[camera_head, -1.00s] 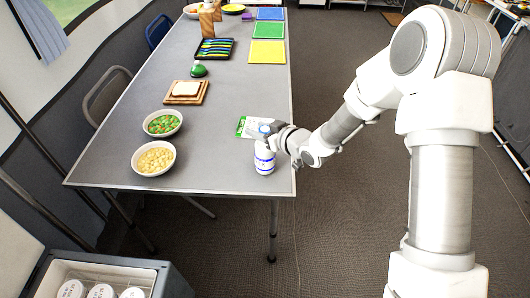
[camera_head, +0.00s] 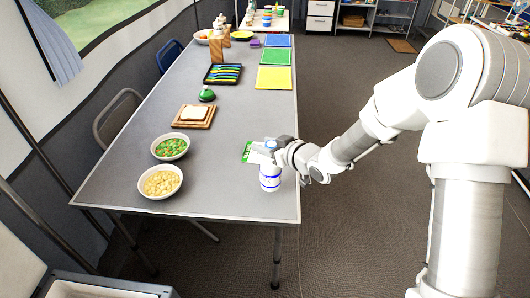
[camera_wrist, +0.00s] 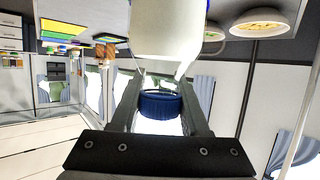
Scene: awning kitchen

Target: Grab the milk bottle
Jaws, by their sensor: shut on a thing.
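The milk bottle (camera_head: 270,178) is white with blue marks and stands upright near the right edge of the grey table (camera_head: 225,190). My gripper (camera_head: 272,146) is at the bottle's top, reaching in from the right. In the wrist view the two fingers of my gripper (camera_wrist: 160,100) are shut on the bottle's neck, around its blue cap (camera_wrist: 160,104). The white bottle body (camera_wrist: 168,28) also shows there, upside down in the picture. Whether the bottle's base touches the table is hard to tell.
Two bowls, one of green and orange vegetables (camera_head: 170,147) and one of pale yellow pieces (camera_head: 161,182), stand left of the bottle. A green-and-white packet (camera_head: 247,152) lies just behind it. Bread on a board (camera_head: 194,114) is farther back. The table's front middle is clear.

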